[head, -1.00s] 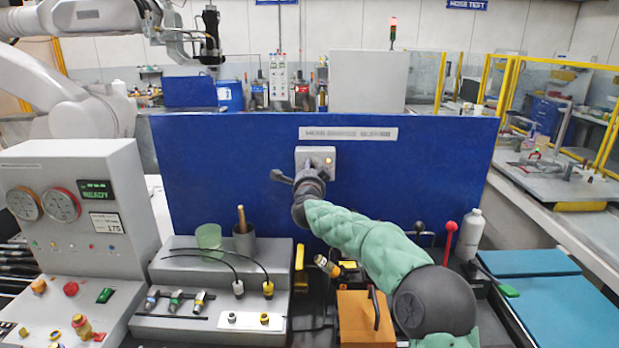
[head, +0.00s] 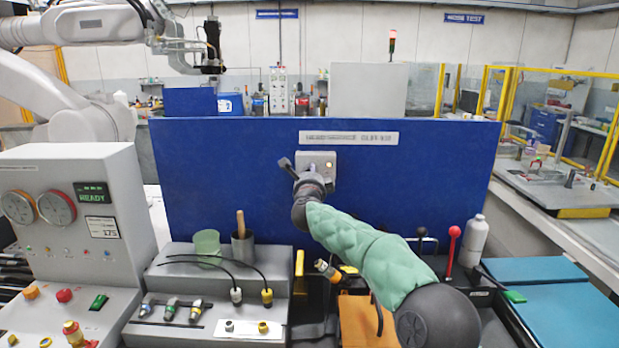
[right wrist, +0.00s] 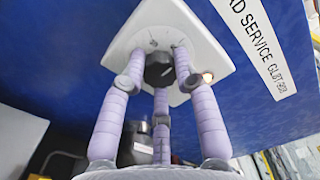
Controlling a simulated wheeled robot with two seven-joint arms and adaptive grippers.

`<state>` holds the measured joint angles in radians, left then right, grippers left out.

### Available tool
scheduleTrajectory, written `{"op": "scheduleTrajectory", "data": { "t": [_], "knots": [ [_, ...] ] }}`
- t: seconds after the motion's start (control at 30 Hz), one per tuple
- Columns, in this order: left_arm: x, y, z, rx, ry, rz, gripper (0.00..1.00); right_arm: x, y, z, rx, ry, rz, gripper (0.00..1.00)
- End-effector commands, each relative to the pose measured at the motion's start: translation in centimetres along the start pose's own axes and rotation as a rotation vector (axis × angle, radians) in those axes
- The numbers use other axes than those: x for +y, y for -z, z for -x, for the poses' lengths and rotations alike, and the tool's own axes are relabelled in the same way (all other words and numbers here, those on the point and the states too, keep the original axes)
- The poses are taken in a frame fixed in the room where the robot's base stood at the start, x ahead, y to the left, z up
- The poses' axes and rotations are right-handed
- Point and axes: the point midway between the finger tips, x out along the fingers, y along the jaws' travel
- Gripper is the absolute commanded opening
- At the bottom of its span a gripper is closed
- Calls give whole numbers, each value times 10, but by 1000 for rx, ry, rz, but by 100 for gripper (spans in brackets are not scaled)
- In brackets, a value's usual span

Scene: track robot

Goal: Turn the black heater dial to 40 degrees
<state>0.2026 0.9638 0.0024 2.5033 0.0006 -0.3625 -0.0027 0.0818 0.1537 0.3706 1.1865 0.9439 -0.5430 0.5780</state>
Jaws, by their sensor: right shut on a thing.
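The black heater dial (right wrist: 160,72) sits on a pale square plate (right wrist: 135,35) in the right wrist view. My right gripper (right wrist: 159,62) has its lilac fingers around the dial and is shut on it. In the head view the same plate (head: 330,160) is on the blue panel, and my right gripper (head: 312,175) is against it, hiding the dial. No degree marks can be read. A small orange light shows at the plate's right side. My left gripper is not in view.
The blue panel (head: 230,190) stands upright behind a bench. A grey console with gauges (head: 70,200) is at left. Red and black levers and a white bottle (head: 477,240) are at right.

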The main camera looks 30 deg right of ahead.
Motion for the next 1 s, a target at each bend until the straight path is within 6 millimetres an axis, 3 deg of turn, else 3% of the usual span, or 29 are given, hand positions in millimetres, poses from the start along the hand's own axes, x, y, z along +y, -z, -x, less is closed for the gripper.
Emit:
{"op": "scheduleTrajectory", "data": {
  "t": [0.3, 0.33, 0.4, 0.77, 1.0],
  "knots": [
    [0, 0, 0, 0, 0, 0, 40, -2, 4, 0, 9, 5, -3, 0],
    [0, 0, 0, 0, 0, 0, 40, -2, 4, -1, 9, 4, -3, 36],
    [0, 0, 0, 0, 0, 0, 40, -2, 4, -1, 8, 4, -2, 55],
    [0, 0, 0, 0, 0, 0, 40, 0, 1, 1, 3, 0, 0, 55],
    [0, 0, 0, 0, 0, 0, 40, -1, 1, 20, 2, 0, -1, 55]
  ]
}}
